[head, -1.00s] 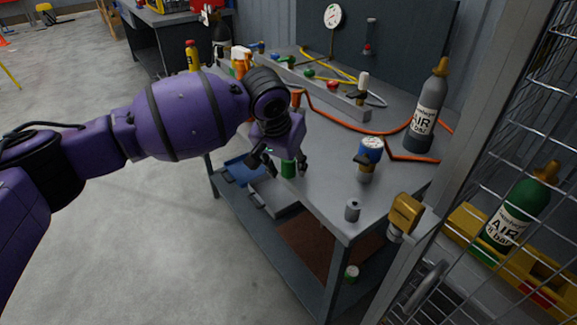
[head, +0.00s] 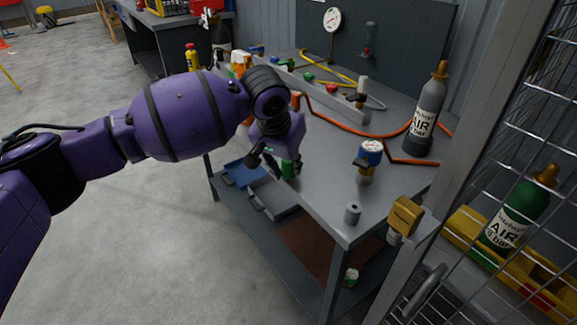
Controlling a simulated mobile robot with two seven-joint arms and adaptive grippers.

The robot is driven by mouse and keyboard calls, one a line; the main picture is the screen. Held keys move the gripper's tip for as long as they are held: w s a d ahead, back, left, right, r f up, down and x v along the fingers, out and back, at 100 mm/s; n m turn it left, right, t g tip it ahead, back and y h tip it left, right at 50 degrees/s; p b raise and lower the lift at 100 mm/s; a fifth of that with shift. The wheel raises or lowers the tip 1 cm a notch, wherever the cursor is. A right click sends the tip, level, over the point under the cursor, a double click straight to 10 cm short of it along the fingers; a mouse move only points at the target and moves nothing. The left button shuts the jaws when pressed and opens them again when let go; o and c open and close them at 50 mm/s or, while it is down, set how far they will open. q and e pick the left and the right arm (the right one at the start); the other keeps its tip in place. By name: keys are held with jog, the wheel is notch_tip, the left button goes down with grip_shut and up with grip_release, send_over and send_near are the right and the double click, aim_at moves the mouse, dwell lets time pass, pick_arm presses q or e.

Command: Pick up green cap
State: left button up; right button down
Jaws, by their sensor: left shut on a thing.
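The green cap (head: 287,166) is a small green cylinder at the left front edge of the grey workbench (head: 320,185). My left gripper (head: 282,170), on the purple arm coming in from the left, points down and is shut on the green cap, with dark fingers on either side of it. The fingers hide part of the cap. I cannot tell whether its underside touches the bench top. My right gripper is not in view.
A grey AIR bottle (head: 427,112) stands behind. An orange hose (head: 345,122) crosses the bench. A wire mesh door (head: 480,230) bounds the right side.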

pick_arm(q)
notch_tip(320, 180, up, 3)
jog(key=shift+s+a+p, duration=0.15)
jog(key=shift+p, duration=0.15)
jog(key=s+a+r+p, duration=0.2)
jog(key=s+a+r, duration=0.5)
jog(key=s+r, duration=0.2)
jog(key=shift+s+a, duration=0.4)
jog(key=shift+s, duration=0.7)
